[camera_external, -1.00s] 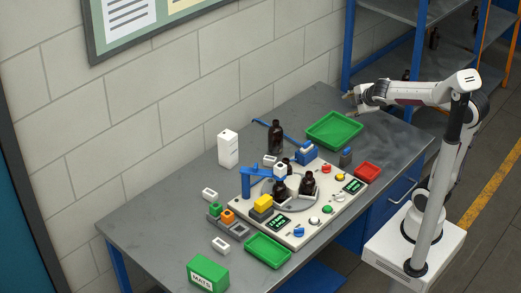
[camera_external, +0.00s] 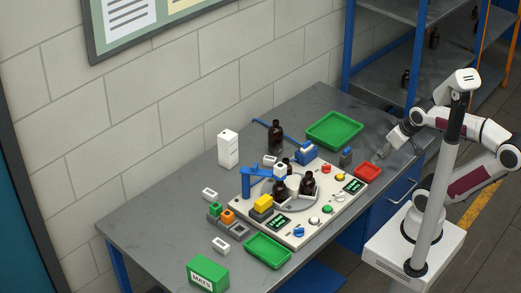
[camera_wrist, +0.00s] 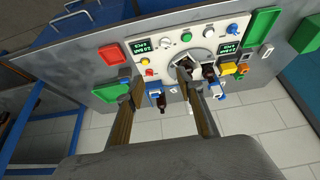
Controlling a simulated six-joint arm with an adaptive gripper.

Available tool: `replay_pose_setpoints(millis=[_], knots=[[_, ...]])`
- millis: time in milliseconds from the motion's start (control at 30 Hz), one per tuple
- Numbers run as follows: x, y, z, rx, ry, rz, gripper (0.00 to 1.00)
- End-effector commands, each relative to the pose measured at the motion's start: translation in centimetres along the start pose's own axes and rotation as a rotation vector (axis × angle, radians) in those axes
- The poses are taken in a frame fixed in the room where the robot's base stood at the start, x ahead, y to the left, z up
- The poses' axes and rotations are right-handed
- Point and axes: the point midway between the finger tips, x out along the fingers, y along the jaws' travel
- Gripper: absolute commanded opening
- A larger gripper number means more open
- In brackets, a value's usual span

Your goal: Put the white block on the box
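Several small white blocks lie on the grey table: one (camera_external: 220,245) near the front left, one (camera_external: 210,194) behind it, and one (camera_external: 270,160) behind the machine. One white block (camera_wrist: 267,51) shows at the right in the wrist view. A green box marked MATS (camera_external: 208,274) stands at the table's front left; it also shows at the upper right of the wrist view (camera_wrist: 307,33). A tall white box (camera_external: 228,148) stands near the wall. My gripper (camera_external: 383,153) is above the table's right side, near the red tray, far from the blocks. Its fingers (camera_wrist: 158,82) are apart and empty.
A white machine panel (camera_external: 286,235) with amber bottles (camera_external: 309,185) and buttons fills the table's middle. A red tray (camera_external: 368,172) and green trays (camera_external: 334,130) lie around it. A lone bottle (camera_external: 276,137) stands at the back. A blue shelf stands behind.

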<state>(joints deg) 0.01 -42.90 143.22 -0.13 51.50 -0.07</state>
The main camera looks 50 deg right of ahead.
Motion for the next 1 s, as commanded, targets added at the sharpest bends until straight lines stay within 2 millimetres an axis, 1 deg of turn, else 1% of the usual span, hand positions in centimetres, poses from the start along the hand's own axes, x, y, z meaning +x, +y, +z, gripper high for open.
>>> replay_pose_setpoints(millis=[233, 300, 567, 667, 767, 867, 1000], knots=[[0.0, -0.1, 0.1, 0.005, -0.001, -0.003, 0.37], [0.0, -0.1, 0.1, 0.004, -0.001, -0.003, 0.40], [0.0, 0.0, 0.0, 0.003, 0.000, -0.001, 0.40], [0.1, 0.1, -0.3, 0.005, 0.002, 0.005, 0.40], [0.3, 0.5, -1.1, 0.006, 0.008, 0.019, 0.40], [0.6, 1.2, -2.3, 0.010, 0.018, 0.042, 0.40], [1.4, 2.4, -4.8, 0.013, 0.041, 0.085, 0.40]])
